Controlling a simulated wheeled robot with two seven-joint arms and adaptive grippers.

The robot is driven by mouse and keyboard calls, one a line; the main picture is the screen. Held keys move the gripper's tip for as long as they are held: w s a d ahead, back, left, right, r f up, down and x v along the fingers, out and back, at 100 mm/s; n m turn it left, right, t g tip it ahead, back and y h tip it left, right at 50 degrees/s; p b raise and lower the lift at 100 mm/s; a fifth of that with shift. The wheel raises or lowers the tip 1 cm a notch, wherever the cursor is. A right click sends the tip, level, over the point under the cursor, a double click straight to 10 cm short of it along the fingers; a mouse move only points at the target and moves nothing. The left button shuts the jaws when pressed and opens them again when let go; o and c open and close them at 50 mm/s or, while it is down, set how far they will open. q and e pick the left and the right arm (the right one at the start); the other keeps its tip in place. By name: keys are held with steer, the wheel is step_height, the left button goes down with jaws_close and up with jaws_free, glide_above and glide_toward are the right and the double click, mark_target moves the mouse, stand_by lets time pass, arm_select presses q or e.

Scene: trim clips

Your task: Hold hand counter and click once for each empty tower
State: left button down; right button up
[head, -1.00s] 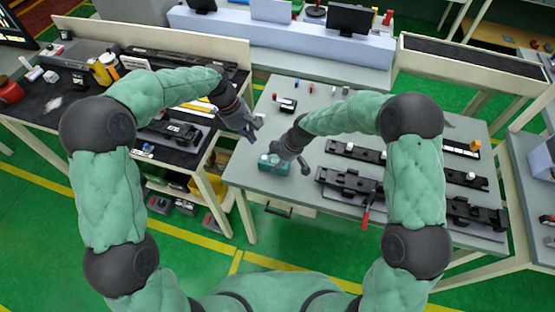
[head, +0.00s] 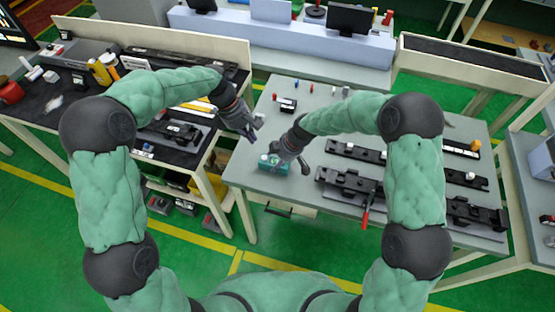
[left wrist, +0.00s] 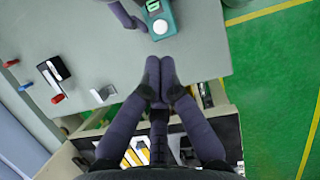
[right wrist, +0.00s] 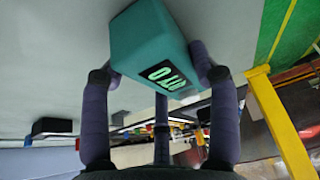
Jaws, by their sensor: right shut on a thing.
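The teal hand counter (head: 272,164) is at the near left edge of the grey table. It has a white round button and green display in the left wrist view (left wrist: 160,22). My right gripper (head: 287,158) is shut on it, with fingers along both sides in the right wrist view (right wrist: 158,75); the display digits are hard to read. My left gripper (head: 257,128) is beside the counter, apart from it and empty, its two front fingertips together in the left wrist view (left wrist: 160,65). Black rail fixtures (head: 347,184) with small upright parts stand on the right table half, partly behind my right arm.
A red-handled tool (head: 366,217) hangs by the near table edge. Small red, blue and white pieces and a black-and-white block (head: 287,104) lie at the table's back left. A dark cluttered bench (head: 90,100) stands left.

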mark_target(263, 159)
arm_select(q)
steer(key=w+a+f+m+t+y, duration=0.1)
steer(key=w+a+m+t, duration=0.15)
steer(key=m, duration=0.55)
steer(key=w+a+m+t+y, duration=0.1)
steer(key=a+m+t, duration=0.15)
steer(key=m, duration=0.55)
steer(key=s+d+r+m+t+h, duration=0.2)
steer(key=d+m, duration=0.6)
steer(key=m, duration=0.9)
steer(key=s+h, duration=0.2)
steer(key=s, duration=0.1)
steer(key=shift+d+r, duration=0.3)
steer(key=shift+r, duration=0.1)
steer(key=shift+f, duration=0.2)
steer(key=shift+f, duration=4.25)
steer(key=shift+f, duration=0.15)
